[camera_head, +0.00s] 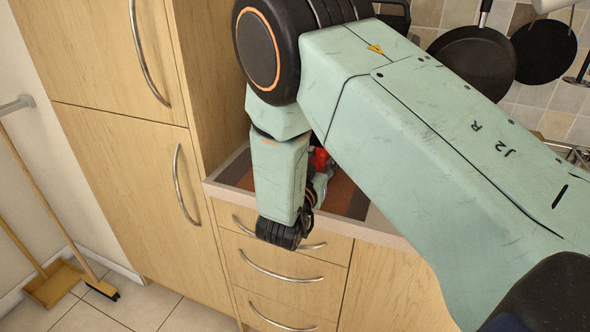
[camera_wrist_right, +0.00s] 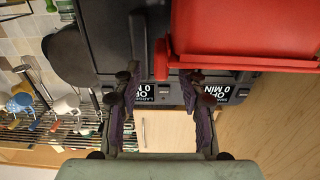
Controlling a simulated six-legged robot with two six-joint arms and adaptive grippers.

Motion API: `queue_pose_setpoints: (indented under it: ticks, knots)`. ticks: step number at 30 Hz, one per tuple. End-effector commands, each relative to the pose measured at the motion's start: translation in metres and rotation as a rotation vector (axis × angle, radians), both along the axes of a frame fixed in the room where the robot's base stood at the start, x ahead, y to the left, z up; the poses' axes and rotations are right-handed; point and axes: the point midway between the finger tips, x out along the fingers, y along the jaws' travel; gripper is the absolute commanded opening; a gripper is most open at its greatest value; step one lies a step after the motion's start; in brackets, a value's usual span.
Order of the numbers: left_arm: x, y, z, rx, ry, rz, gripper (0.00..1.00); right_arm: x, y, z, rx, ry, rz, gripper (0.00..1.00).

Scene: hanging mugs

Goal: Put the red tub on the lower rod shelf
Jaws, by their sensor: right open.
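The red tub (camera_wrist_right: 245,35) fills the upper right of the right wrist view, with a thick rim along its near edge. In the head view only a small red patch (camera_head: 320,158) shows behind my right arm. My right gripper (camera_wrist_right: 160,78) is open, its two fingers pointing towards the tub's left end and the black appliance; nothing is held. In the head view most of that gripper (camera_head: 316,190) is hidden by my arm. A rod shelf (camera_wrist_right: 50,137) shows at the left of the wrist view; I cannot tell its level. My left gripper is not in view.
A black appliance (camera_wrist_right: 120,40) with white lettering is beside the tub. Several mugs (camera_wrist_right: 66,104) are at the rods. Black pans (camera_head: 475,62) hang on the tiled wall. A tall wooden cabinet (camera_head: 120,140) stands left of the counter (camera_head: 232,178).

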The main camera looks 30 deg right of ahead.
Motion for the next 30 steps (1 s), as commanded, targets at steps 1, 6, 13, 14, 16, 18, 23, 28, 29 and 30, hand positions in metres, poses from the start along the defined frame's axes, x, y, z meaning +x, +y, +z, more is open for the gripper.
queue_pose_setpoints:
  ticks: [1,6,13,14,16,18,23,28,29,30]
  knots:
    - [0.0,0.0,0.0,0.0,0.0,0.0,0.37,0.005,-0.007,-0.003,0.002,-0.001,-0.005,0.41]
    - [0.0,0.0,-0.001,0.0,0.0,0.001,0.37,0.022,-0.024,-0.004,0.003,-0.002,-0.004,0.41]
    - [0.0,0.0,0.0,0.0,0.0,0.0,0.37,0.029,-0.032,-0.004,-0.001,-0.001,-0.001,0.41]
    - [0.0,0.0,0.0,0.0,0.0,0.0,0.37,0.029,-0.032,-0.004,-0.001,-0.001,-0.001,0.41]
    - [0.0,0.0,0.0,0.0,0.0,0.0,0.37,0.029,-0.032,-0.004,-0.001,-0.001,-0.001,0.41]
    - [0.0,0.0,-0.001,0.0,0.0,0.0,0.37,0.029,-0.032,-0.004,-0.001,-0.001,-0.001,0.38]
    - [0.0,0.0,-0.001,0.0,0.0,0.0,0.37,0.029,-0.032,-0.004,-0.001,-0.001,-0.001,0.25]
    - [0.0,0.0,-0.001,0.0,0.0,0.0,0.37,0.029,-0.032,-0.004,-0.001,-0.001,-0.001,0.1]
    - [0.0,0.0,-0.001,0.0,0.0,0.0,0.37,0.029,-0.032,-0.004,-0.001,-0.001,-0.001,0.08]
    - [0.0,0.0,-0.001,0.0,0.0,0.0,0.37,0.029,-0.032,-0.004,-0.001,-0.001,-0.001,0.04]
